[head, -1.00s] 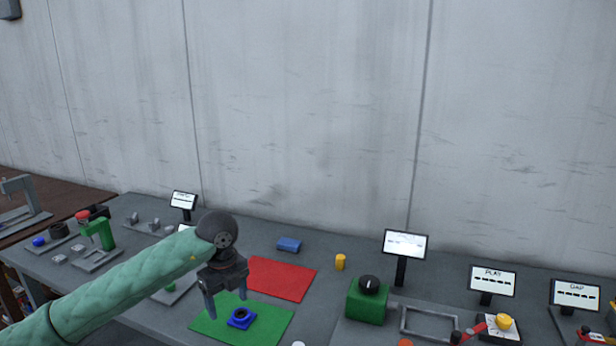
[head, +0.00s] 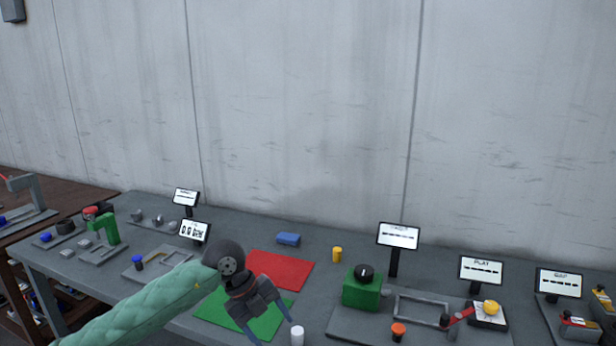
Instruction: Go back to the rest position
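My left gripper (head: 268,326) is over the front right part of the green mat (head: 228,309) in the head view. Its two fingers are spread apart, with nothing visible between them. My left arm comes in from the lower left and covers part of the mat and table. The blue ring-shaped part seen earlier on the green mat does not show now; the arm or gripper may hide it. My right gripper is not in view.
A red mat (head: 280,270) lies behind the green one, with a blue block (head: 288,239) beyond it. A white cylinder (head: 297,336) stands close to my gripper. A green box with a black knob (head: 362,290) and several small screens stand rightward.

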